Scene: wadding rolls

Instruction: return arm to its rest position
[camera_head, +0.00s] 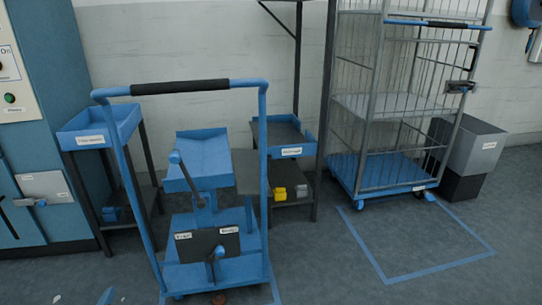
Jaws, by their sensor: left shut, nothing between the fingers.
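Only a small part of my left gripper (106,296) shows, as a blue piece with pale bits beside it at the bottom left edge. It is shut, with nothing seen in it. The rest of it and most of the arm are cut off by the frame. It is low in the picture, left of the blue cart's base and apart from it. My right gripper is not in view.
A blue cart (250,84) with a black-gripped handle stands in front. Behind it are a blue tray stand (97,131) and a shelf tray (291,151). A wire cage trolley (385,175) stands right, beside a grey bin (480,147). A taped floor area (420,240) is empty.

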